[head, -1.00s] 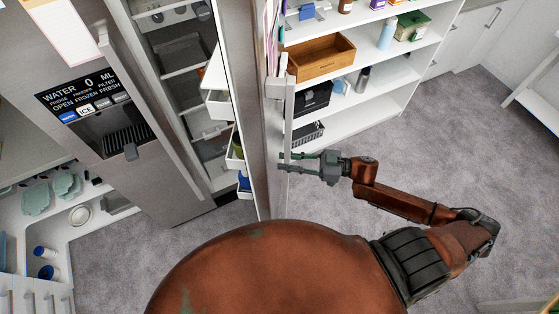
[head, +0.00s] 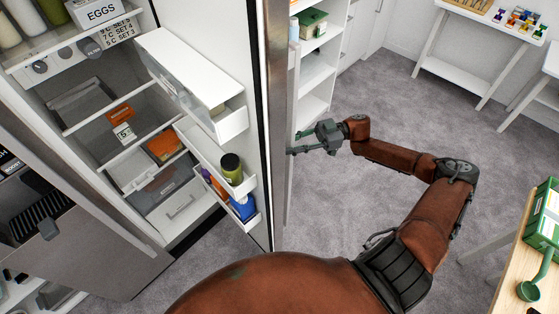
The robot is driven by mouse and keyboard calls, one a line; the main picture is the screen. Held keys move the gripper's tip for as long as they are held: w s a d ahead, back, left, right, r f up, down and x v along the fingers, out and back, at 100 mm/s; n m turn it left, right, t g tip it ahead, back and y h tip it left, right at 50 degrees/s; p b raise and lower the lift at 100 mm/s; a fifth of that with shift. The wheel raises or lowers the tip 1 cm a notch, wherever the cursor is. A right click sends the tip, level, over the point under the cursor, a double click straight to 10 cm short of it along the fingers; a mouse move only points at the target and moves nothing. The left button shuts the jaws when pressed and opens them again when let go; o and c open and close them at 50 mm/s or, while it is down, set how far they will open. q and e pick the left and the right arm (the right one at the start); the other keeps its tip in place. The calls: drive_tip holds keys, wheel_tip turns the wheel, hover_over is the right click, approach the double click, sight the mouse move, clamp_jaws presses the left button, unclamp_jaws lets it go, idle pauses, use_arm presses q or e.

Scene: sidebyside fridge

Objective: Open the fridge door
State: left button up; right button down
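The fridge door (head: 279,110) stands wide open, with its inner shelves facing left toward the lit fridge interior (head: 100,105). Its long vertical handle (head: 290,195) is on the grey outer side, facing right. My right gripper (head: 292,144) is at this handle, its arm coming from the right. Its two fingers look spread apart, with the tips at the handle; whether they touch it is hard to tell. My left gripper is not in view.
The door bins hold a green jar (head: 231,168) and blue items (head: 242,207). The freezer side with a dispenser (head: 40,215) is at left. White shelves (head: 316,85) stand behind the door. A wooden table (head: 520,275) is at lower right. Grey carpet between is clear.

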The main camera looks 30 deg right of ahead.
drive_tip(key=shift+w+d+f+b, duration=0.1)
drive_tip(key=shift+w+d+b, duration=0.3)
drive_tip(key=shift+d, duration=0.45)
drive_tip(key=shift+w+d+b, duration=0.35)
drive_tip(key=shift+d+b, duration=0.05)
drive_tip(key=shift+d, duration=0.5)
drive_tip(key=shift+w+d+f+b, duration=0.1)
drive_tip(key=shift+w+d+b, duration=0.3)
drive_tip(key=shift+d, duration=0.45)
drive_tip(key=shift+s, duration=0.1)
drive_tip(key=c, duration=2.2)
unclamp_jaws()
drive_tip(key=o, duration=0.3)
drive_tip(key=shift+s+d, duration=0.15)
drive_tip(key=shift+s, duration=0.05)
drive_tip(key=shift+o, duration=1.1)
drive_tip(key=shift+w+r, duration=0.1)
